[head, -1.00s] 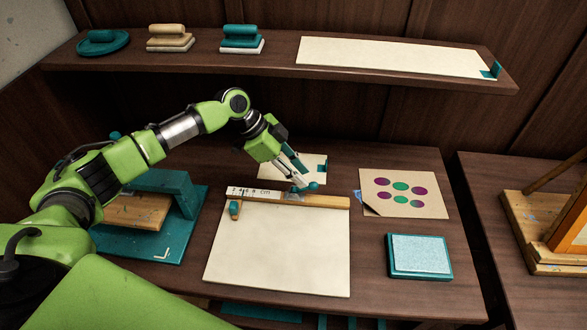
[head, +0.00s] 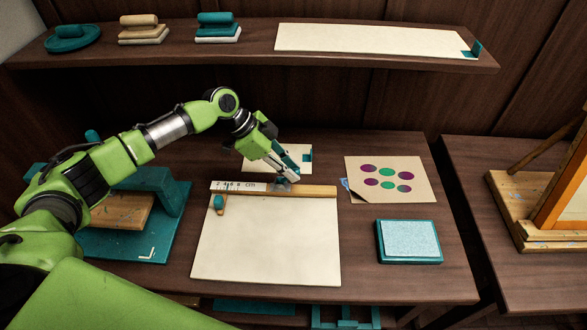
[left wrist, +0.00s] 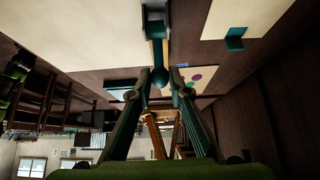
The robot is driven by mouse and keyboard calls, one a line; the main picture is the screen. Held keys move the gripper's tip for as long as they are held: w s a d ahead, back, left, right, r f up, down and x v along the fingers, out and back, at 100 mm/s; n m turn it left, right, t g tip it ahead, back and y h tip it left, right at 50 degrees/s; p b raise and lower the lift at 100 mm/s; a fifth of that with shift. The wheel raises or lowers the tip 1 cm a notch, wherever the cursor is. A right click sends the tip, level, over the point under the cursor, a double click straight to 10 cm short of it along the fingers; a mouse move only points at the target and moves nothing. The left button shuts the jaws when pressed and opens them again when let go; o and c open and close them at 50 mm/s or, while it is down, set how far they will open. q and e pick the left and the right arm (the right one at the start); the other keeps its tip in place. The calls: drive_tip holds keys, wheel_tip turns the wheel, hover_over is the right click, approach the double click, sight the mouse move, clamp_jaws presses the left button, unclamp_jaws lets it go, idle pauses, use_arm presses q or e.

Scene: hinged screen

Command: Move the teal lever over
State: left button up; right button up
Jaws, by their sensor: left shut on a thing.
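In the head view the gripper hides the knob. A second teal knob (head: 219,202) on a short wooden piece sits at the bar's left end. My right gripper is not in view.
A teal press-like stand (head: 175,225) is left of the board. A card with coloured dots (head: 415,177) and a teal-edged pad (head: 409,242) lie to the right. A shelf (head: 200,58) with blocks runs above. A small pale card (head: 262,160) lies behind the bar.

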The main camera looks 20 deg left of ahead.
use_arm(q)
drive_tip(key=shift+w+a+r, duration=0.1)
drive_tip(key=shift+a+r, duration=0.05)
drive_tip(key=shift+c, duration=0.2)
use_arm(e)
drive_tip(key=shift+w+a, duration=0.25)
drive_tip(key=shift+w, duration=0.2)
use_arm(q)
drive_tip(key=shift+o, duration=0.2)
drive_tip(key=shift+s+a+r+p, duration=0.2)
drive_tip(key=shift+a+r+p, duration=0.2)
drive_tip(key=shift+a, duration=0.25)
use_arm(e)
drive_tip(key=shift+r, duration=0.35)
use_arm(q)
drive_tip(key=shift+a+r, duration=0.1)
drive_tip(key=shift+a, duration=0.1)
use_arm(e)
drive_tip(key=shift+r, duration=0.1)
use_arm(q)
drive_tip(key=shift+s+a+r, duration=0.15)
drive_tip(key=shift+s+a, duration=0.05)
drive_tip(key=shift+a, duration=0.15)
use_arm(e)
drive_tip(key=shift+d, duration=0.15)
use_arm(q)
drive_tip(key=o, duration=0.9)
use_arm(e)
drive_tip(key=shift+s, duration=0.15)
